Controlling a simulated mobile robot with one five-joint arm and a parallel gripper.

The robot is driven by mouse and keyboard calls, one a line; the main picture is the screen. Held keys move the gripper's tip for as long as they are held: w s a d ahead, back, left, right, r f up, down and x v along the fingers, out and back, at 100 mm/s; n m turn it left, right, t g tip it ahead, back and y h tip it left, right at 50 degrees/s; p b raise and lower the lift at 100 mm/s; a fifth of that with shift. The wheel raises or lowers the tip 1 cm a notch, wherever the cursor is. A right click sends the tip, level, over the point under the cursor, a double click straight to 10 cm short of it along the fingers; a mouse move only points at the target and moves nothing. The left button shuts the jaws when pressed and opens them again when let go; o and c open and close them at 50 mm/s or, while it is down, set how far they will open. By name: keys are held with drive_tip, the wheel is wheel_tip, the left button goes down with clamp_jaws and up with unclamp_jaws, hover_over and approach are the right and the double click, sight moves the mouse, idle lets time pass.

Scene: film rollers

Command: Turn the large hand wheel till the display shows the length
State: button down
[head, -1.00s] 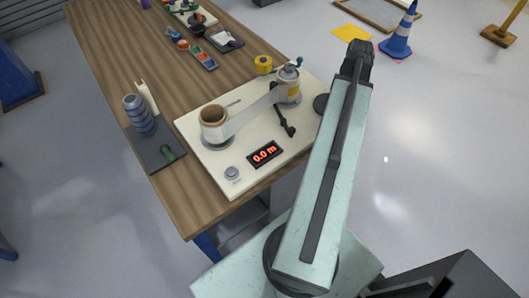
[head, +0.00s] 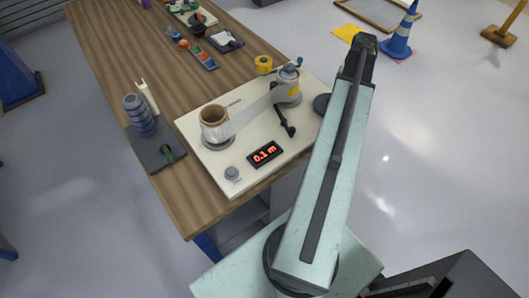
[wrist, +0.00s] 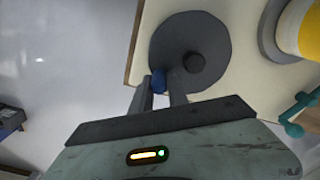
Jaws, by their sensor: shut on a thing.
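The large hand wheel (wrist: 187,38) is a dark grey disc with a round hub at the edge of the cream board. In the head view my arm partly hides the wheel (head: 321,103). My gripper (wrist: 160,86) is shut on the wheel's blue knob (wrist: 159,81), near the rim. The gripper's fingers are hidden in the head view. The display (head: 265,153) reads 0.1 m in red. A pale film strip (head: 252,108) runs between the left roller (head: 215,122) and the right roller (head: 288,84).
A black crank handle (head: 285,122) lies near the right roller, and a grey knob (head: 232,173) is left of the display. A blue ribbed cylinder (head: 139,115) stands on a dark mat at left. A traffic cone (head: 398,38) stands on the floor.

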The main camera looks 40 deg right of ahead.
drive_tip(key=shift+w+d, duration=0.3)
drive_tip(key=shift+w, duration=0.2)
drive_tip(key=shift+w+d, duration=0.25)
drive_tip(key=shift+w, duration=0.25)
